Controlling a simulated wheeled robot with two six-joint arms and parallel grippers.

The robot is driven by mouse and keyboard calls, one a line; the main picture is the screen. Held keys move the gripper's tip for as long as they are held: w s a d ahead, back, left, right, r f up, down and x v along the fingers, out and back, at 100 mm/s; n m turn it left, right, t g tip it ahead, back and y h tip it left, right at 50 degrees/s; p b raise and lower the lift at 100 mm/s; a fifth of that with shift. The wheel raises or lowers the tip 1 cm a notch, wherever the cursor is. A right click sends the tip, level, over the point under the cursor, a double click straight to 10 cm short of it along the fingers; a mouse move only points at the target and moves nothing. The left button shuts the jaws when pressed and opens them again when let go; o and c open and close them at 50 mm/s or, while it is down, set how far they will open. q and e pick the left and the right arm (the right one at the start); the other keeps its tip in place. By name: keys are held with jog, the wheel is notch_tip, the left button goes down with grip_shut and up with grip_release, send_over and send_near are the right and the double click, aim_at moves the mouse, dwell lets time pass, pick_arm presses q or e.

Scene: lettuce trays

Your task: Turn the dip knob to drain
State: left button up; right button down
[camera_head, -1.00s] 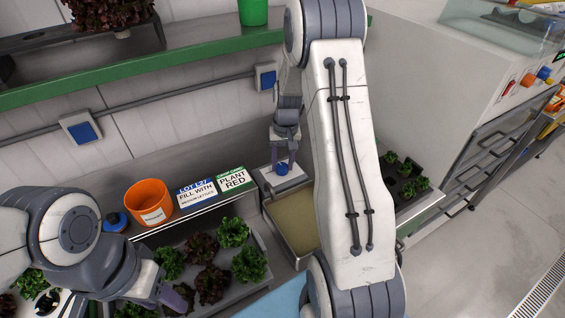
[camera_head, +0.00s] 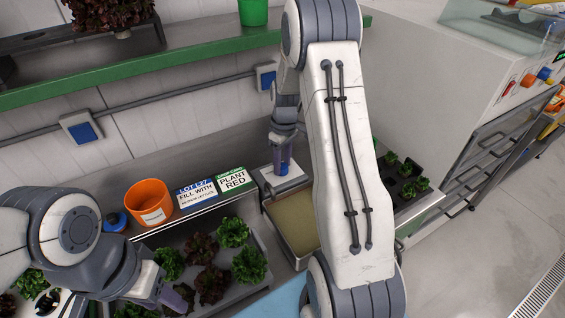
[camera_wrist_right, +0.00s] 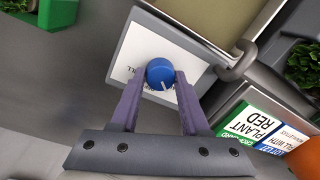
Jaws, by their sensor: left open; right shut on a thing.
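The blue dip knob (camera_wrist_right: 160,73) sits on a light plate (camera_wrist_right: 128,60) with dark lettering, partly covered. In the right wrist view its white mark points toward the lower right of the picture. My right gripper (camera_wrist_right: 161,80) is shut on the knob, one purple finger on each side. In the head view the right gripper (camera_head: 282,166) stands upright over the plate, and its finger hides most of the knob. The dip basin (camera_head: 304,261) with yellowish contents lies just in front of the plate. My left gripper (camera_head: 176,299) is open and empty beside the lettuces at lower left.
A tray (camera_head: 268,285) of red and green lettuces stands left of the basin. An orange pot (camera_head: 149,203) and two label cards, one reading PLANT RED (camera_head: 233,180), stand behind it. A dark seedling tray (camera_head: 408,190) is at right, partly behind my right arm.

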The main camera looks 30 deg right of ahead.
aim_at(283, 164)
jog(key=shift+w+n, duration=0.1)
jog(key=shift+n, duration=0.9)
jog(key=shift+c, duration=2)
grip_release()
notch_tip(283, 164, up, 10)
jog(key=b, duration=0.1)
jog(key=shift+d+r, duration=0.25)
jog(key=shift+w, duration=0.15)
